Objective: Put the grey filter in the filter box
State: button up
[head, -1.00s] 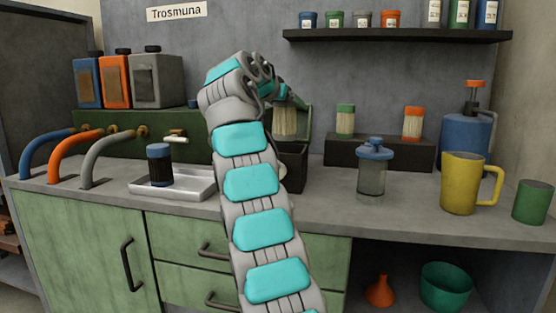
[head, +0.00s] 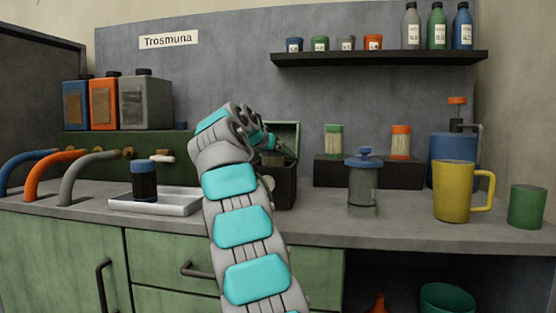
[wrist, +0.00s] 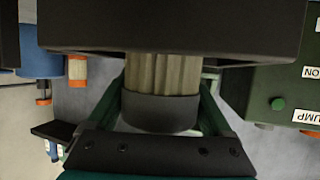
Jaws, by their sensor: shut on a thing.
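The grey filter, with pale pleats and a dark grey end cap, shows in the wrist view (wrist: 160,110); its other end is hidden behind the dark wall of the filter box (wrist: 75,27). In the head view the filter box (head: 285,187) stands on the bench with its green lid open behind. The filter's cap (head: 272,158) shows just above the box opening. My gripper (wrist: 163,85) is shut on the filter, one finger on each side; in the head view my gripper (head: 267,147) is over the box, partly hidden by my arm.
A dark step (head: 368,172) with a green-capped filter (head: 333,142) and an orange-capped filter (head: 400,142) is right of the box. A tray (head: 185,209) with a blue-capped filter (head: 144,182) is left.

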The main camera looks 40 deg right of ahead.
jog(key=shift+f, duration=0.15)
jog(key=o, duration=1.5)
jog(key=shift+c, duration=0.2)
jog(key=shift+r, duration=0.25)
jog(key=v, duration=1.2)
jog(key=shift+w, duration=0.1)
